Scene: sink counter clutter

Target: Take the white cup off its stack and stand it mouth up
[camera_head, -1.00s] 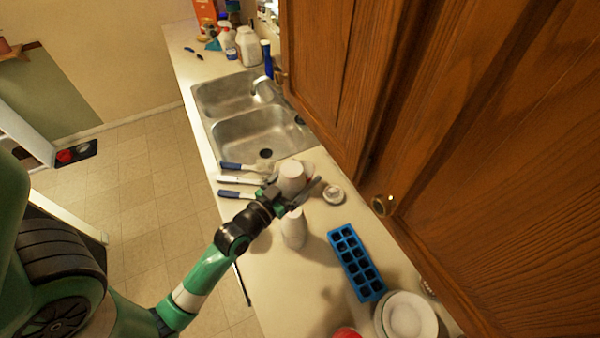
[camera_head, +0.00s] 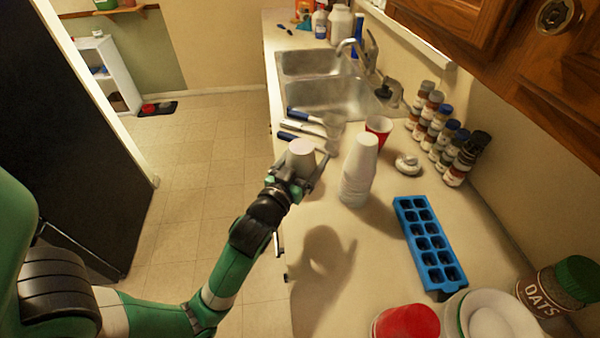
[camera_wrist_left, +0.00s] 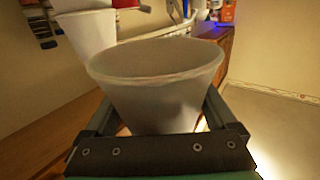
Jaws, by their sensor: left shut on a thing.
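My left gripper (camera_head: 298,175) is shut on a white cup (camera_head: 300,150), its narrow base upward and its mouth downward in the head view. The held cup also shows large between the fingers in the left wrist view (camera_wrist_left: 155,95), with its wide rim visible. The gripper is in the air near the counter's front edge, left of and apart from the stack of white cups (camera_head: 359,170). The stack stands upside down on the counter; part of it shows in the left wrist view (camera_wrist_left: 88,32). My right gripper is out of view.
A red cup (camera_head: 378,129), a small round lidded thing (camera_head: 407,164) and a blue ice tray (camera_head: 430,245) stand near the stack. The counter (camera_head: 370,290) before the stack is clear.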

